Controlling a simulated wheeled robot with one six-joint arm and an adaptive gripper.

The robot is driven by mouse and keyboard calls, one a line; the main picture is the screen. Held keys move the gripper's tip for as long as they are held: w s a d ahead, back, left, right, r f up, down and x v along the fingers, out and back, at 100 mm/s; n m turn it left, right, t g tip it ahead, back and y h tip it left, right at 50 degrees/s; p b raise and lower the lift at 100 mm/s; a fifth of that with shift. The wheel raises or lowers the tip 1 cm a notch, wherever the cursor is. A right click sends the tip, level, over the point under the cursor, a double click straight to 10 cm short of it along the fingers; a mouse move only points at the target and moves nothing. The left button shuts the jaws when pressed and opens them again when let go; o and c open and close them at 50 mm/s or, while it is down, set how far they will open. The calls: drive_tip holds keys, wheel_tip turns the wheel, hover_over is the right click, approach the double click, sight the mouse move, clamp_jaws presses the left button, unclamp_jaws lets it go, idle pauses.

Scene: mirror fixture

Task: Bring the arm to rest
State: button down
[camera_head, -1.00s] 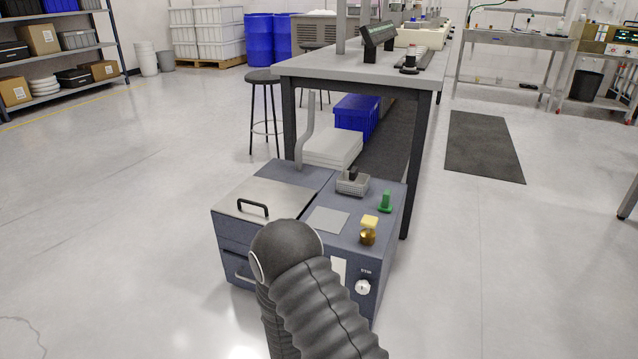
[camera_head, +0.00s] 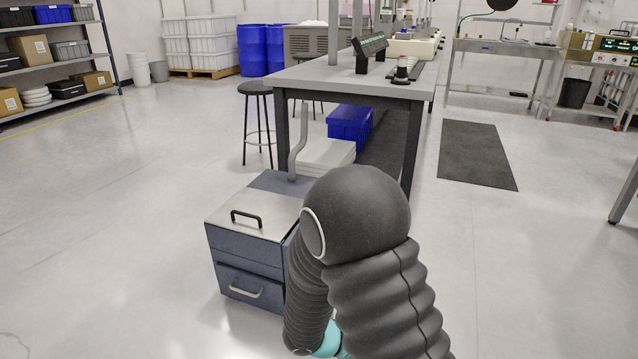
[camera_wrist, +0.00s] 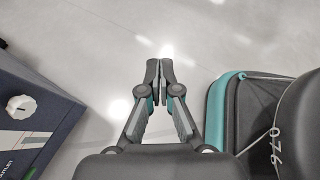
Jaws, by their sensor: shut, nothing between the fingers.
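My gripper (camera_wrist: 159,69) shows in the wrist view, pointing at the bare floor. Its two fingertips meet and nothing is between them. In the head view the gripper itself is hidden; my folded arm, with dark ribbed sleeves and a round dark joint, fills the lower middle. In the wrist view my own base shows at the right, close beside the gripper.
A blue-grey cabinet (camera_head: 244,246) with a steel lid and handle stands left of my arm, its right part hidden. Its knob side shows in the wrist view (camera_wrist: 48,118). Behind it are a workbench (camera_head: 310,78) and a stool (camera_head: 256,88). Floor left and right is clear.

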drive_tip(key=s+a+r+m+y, duration=0.1)
drive_tip(key=s+r+m+y, duration=0.2)
drive_tip(key=r+m, duration=0.3)
drive_tip(key=s+a+r+m+y+p, duration=0.1)
drive_tip(key=s+r+m+y, duration=0.3)
drive_tip(key=r+m+y, duration=0.1)
drive_tip(key=s+a+r+m+t+y, duration=0.1)
drive_tip(key=s+r+m+y, duration=0.3)
drive_tip(key=r+m, duration=0.3)
wheel_tip(320, 180, up, 2)
drive_tip(key=shift+s+a+r+m+p, duration=0.2)
drive_tip(key=shift+a+m+p, duration=0.1)
drive_tip(key=shift+m+p, duration=0.1)
drive_tip(key=c, duration=1.7)
unclamp_jaws()
drive_tip(key=d+r+t, duration=0.1)
drive_tip(key=r, duration=0.1)
drive_tip(key=s+d+r+m+t, duration=0.1)
drive_tip(key=r, duration=0.1)
drive_tip(key=s+d+r+t, duration=0.1)
drive_tip(key=r, duration=0.1)
drive_tip(key=shift+r, duration=0.25)
drive_tip(key=shift+o, duration=1.1)
drive_tip(key=shift+d+m, duration=0.15)
drive_tip(key=shift+m, duration=0.15)
